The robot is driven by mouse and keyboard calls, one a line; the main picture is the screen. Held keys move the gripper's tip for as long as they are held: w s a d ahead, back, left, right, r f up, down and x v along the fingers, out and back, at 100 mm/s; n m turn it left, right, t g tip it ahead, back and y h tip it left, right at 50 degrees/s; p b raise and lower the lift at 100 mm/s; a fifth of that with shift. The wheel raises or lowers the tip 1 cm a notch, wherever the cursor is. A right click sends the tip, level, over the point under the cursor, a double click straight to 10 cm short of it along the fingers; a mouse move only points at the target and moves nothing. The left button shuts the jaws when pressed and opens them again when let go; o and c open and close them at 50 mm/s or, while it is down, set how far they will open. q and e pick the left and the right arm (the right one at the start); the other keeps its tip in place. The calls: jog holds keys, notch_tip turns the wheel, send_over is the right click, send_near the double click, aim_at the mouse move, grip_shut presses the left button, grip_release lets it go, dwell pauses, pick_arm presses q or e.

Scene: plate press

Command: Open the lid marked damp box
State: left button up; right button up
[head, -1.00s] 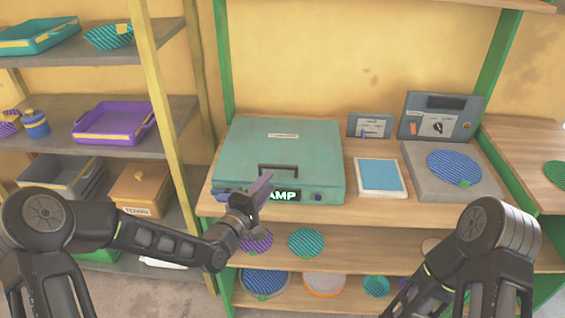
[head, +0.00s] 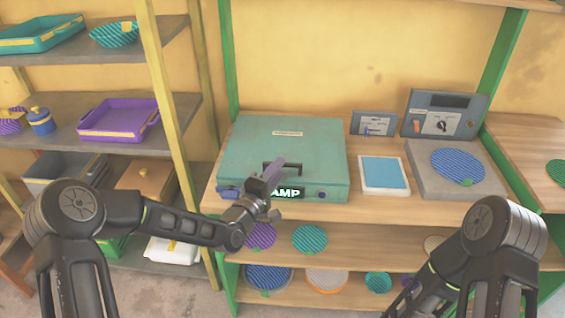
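The damp box (head: 310,150) is a teal case on the wooden shelf, with a dark handle (head: 293,166) near the front of its lid and a sign partly reading "AMP" on its front. The lid looks shut. My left gripper (head: 272,172) is in front of the box, over its front edge, and covers the start of the sign. Its fingers are near the handle; I cannot tell whether they touch it or how far apart they are. My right arm shows at the lower right, but its gripper is not visible.
Right of the box lie a white-framed blue pad (head: 384,173) and a grey plate with a blue striped disc (head: 458,166). Two grey control panels (head: 440,114) stand behind. Striped discs lie on shelves below. A yellow-post rack (head: 165,90) with trays stands at the left.

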pick_arm(q)
jog(key=shift+x, duration=1.6)
jog(key=shift+c, duration=0.4)
grip_shut()
